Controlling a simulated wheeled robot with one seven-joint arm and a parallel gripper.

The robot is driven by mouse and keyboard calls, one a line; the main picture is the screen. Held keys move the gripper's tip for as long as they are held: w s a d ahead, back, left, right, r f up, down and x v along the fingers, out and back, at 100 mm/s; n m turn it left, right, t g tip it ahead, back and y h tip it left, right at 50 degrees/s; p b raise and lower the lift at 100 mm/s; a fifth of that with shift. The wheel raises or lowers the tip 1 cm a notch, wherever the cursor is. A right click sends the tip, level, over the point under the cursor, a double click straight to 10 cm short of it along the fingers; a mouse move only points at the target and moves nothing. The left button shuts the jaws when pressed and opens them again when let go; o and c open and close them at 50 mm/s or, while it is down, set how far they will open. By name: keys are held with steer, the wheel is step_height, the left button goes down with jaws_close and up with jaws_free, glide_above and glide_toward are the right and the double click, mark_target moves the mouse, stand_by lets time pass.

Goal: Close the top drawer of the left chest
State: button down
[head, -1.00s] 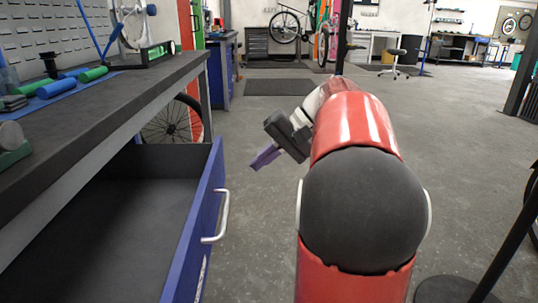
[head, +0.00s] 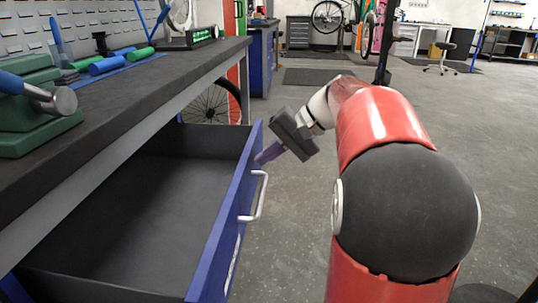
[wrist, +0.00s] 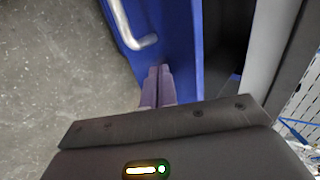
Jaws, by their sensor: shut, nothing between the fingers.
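The blue drawer (head: 228,225) under the workbench at the left stands pulled far out, and its dark inside (head: 150,215) looks empty. Its silver bar handle (head: 260,196) is on the outer face of the front; it also shows in the wrist view (wrist: 121,24). My gripper (head: 262,160) has its purple fingers together and empty. The fingertips are at the far end of the drawer front, beyond the handle. In the wrist view my fingers (wrist: 159,72) lie against or just over the blue front (wrist: 170,45); I cannot tell whether they touch.
The dark benchtop (head: 150,100) above the drawer holds a green vise (head: 40,105), a hammer and several green and blue rolls. A bicycle wheel (head: 212,105) stands beyond the drawer. Grey floor to the right is open.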

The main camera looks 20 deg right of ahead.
steer(key=w+a+p, duration=0.1)
steer(key=w+a, duration=0.3)
steer(key=a, duration=0.3)
steer(key=w+a+p, duration=0.2)
steer(key=w+a, duration=0.2)
steer(key=a, duration=0.3)
steer(key=w+a+p, duration=0.2)
steer(key=w+a, duration=0.2)
steer(key=a, duration=0.3)
steer(key=shift+w+a+r, duration=0.1)
steer(key=shift+a, duration=0.1)
